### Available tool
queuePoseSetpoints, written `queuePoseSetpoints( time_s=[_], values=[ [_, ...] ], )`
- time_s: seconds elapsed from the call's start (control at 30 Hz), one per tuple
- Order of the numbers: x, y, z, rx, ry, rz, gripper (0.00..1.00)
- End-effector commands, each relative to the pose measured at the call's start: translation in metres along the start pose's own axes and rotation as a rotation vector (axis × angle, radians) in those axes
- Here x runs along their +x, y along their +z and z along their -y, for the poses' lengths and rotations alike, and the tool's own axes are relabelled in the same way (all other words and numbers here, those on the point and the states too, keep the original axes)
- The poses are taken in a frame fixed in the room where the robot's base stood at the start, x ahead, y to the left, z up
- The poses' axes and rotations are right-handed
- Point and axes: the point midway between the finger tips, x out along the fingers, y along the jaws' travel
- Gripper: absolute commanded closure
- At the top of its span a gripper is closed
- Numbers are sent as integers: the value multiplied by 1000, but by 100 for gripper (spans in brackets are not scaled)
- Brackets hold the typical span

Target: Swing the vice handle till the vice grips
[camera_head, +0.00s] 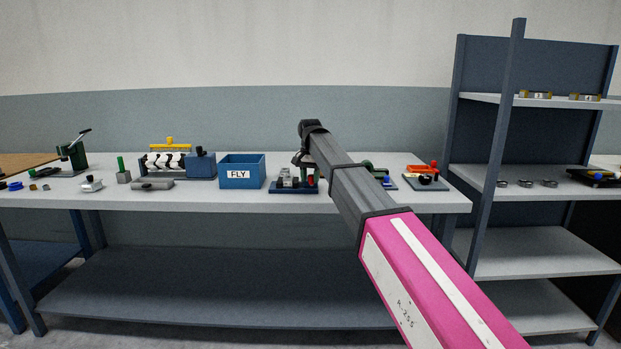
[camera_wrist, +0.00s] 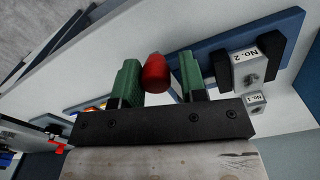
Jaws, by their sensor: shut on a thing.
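The red handle knob (camera_wrist: 155,73) sits between the two green fingers of my gripper (camera_wrist: 160,78) in the wrist view, and the gripper is shut on it. In the head view my gripper (camera_head: 311,172) is over the bench at a small fixture on a dark blue base (camera_head: 293,188), with a bit of red beside it. In the wrist view the blue base (camera_wrist: 287,25) carries black blocks around a grey piece marked "No. 2" (camera_wrist: 246,66). A piece marked "No. 1" (camera_wrist: 257,102) is beside it. My gripper hides the handle's lower part; I cannot tell how tightly the vice jaws close.
A blue "FLY" bin (camera_head: 241,172) stands left of the fixture on the grey bench (camera_head: 210,197). A device with a red part (camera_head: 424,170) is at the bench's right end. A shelf rack (camera_head: 540,185) stands farther right. Several tools fill the bench's left side.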

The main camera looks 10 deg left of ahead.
Motion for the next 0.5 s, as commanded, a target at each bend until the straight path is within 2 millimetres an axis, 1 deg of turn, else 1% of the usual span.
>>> queuePoseSetpoints(
  time_s=[0.03, 0.27, 0.3, 0.33, 0.5],
  values=[
    [0, 2, 4, -5, -9, 5, 75],
    [0, 2, 4, -5, -9, 5, 75],
    [0, 2, 4, -5, -9, 5, 48],
    [0, 2, 4, -5, -9, 5, 46],
    [0, 2, 4, -4, -8, 4, 46]
  ],
)
